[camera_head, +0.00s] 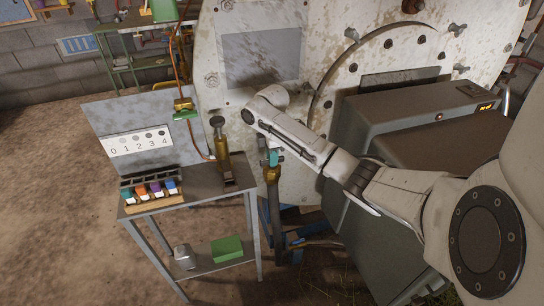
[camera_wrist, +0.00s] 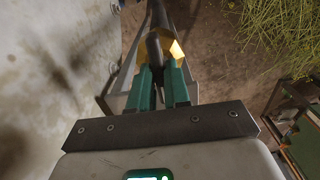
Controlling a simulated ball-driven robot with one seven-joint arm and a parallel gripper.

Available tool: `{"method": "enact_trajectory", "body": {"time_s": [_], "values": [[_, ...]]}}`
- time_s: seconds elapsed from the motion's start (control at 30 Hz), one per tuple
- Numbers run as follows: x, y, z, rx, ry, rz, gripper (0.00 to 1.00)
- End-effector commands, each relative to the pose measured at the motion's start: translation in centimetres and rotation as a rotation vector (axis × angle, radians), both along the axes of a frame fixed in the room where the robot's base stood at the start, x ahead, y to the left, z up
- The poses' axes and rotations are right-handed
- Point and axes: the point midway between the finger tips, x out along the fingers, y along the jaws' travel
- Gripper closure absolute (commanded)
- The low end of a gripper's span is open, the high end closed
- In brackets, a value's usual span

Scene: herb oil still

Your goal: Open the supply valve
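The valve (camera_head: 272,174) is a brass-coloured body on an upright grey pipe, just right of the small metal table. I take it for the supply valve. My gripper (camera_head: 273,158) reaches down to it, its teal fingers right at the top of the brass part. In the wrist view, the two teal fingers (camera_wrist: 159,86) stand either side of a narrow dark gap. The brass valve body (camera_wrist: 177,50) and the pipe (camera_wrist: 155,47) lie just beyond their tips. Whether the fingers touch or pinch a handle between them is hidden.
Left of the valve stands a metal table (camera_head: 205,183) with a rack of coloured vials (camera_head: 150,190), a brass-based stand (camera_head: 224,160) and a number card (camera_head: 138,142). A green-handled fitting (camera_head: 186,112) hangs on a copper pipe. A large pale vessel (camera_head: 325,40) rises behind; a grey cabinet (camera_head: 400,120) stands right.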

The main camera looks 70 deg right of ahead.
Motion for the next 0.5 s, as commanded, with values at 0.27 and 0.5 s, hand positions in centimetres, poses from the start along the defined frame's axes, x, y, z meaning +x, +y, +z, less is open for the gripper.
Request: {"method": "enact_trajectory", "body": {"time_s": [0.27,0.5], "values": [[0.00,0.01,0.02,0.000,0.000,0.000,1.00],[0.00,0.03,0.08,0.001,0.001,-0.010,1.00]]}}
